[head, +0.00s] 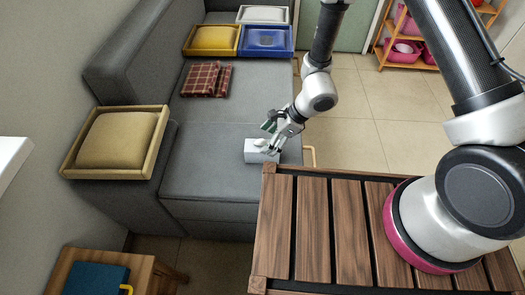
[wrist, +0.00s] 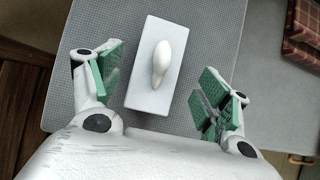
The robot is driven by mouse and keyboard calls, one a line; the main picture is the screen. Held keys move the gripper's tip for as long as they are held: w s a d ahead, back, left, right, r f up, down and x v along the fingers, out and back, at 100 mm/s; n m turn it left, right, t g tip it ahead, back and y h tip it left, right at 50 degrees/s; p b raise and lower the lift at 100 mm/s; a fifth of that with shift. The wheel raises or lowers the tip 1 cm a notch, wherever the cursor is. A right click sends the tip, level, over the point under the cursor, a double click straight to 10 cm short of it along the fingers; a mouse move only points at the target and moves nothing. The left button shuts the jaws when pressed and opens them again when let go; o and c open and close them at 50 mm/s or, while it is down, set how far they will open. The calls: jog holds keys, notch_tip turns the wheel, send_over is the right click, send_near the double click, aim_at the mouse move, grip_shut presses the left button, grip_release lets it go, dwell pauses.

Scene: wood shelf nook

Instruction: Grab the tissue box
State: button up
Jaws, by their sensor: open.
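The tissue box (head: 262,151) is a white box with a white tuft of tissue on top. It sits on the grey sofa seat near its front edge. In the wrist view the tissue box (wrist: 152,92) lies between my two fingers, a little ahead of them. My gripper (head: 275,132) is just above the box in the head view. Its green-padded fingers are open and apart on either side of the box in the wrist view (wrist: 160,82). Neither finger visibly touches the box. The fingers cover part of the box's top in the head view.
The grey sofa (head: 215,140) has a folded plaid cloth (head: 206,80) farther back. Trays with yellow (head: 211,41), blue (head: 266,40) and tan (head: 117,140) cushions rest on it. A slatted wooden table (head: 325,230) stands close at the front right. Bare seat surrounds the box to the left.

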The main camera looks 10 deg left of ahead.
aim_at(257, 151)
jog(key=x, duration=0.8)
jog(key=shift+s, duration=0.1)
jog(key=c, duration=1)
